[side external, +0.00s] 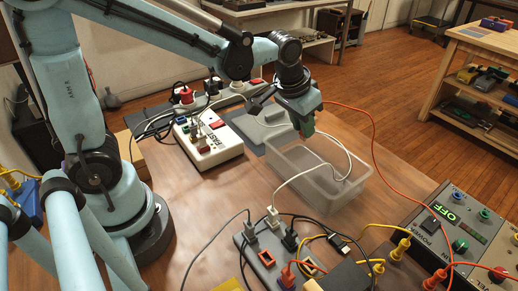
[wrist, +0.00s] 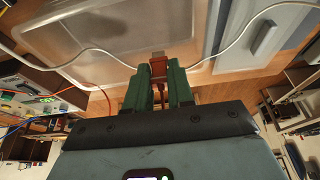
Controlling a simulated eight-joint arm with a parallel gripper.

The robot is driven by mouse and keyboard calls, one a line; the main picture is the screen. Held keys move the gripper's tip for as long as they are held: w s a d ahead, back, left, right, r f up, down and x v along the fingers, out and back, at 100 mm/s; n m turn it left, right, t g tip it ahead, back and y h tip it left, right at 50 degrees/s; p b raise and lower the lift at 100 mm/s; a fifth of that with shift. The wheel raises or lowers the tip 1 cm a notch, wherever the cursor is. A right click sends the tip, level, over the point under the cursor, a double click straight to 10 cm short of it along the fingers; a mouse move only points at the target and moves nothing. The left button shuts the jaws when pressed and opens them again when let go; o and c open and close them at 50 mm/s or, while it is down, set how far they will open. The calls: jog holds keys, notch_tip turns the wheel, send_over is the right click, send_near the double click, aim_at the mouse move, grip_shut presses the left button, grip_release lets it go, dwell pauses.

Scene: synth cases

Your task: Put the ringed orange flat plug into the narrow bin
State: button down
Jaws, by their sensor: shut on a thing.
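My gripper (side external: 306,128) has green fingers and hangs above the far-left part of a clear, open-topped bin (side external: 345,197). In the wrist view my gripper (wrist: 159,84) is shut on a reddish-orange flat plug (wrist: 158,67), which sticks out past the fingertips. In the side view the fingers hide the plug. An orange cable (side external: 372,120) loops away from the gripper to the right. The clear bin (wrist: 92,38) also fills the upper left of the wrist view. No ring mark is visible on the plug.
A white cable (side external: 300,172) runs across the bin. A white power strip (side external: 207,142) stands left of it, and a grey strip (side external: 262,262) with several plugs lies in front. A grey panel with switches (side external: 452,228) stands at right. Wooden table shows around the bin.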

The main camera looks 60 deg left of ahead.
jog(key=c, duration=0.9)
grip_release()
jog(key=v, duration=1.2)
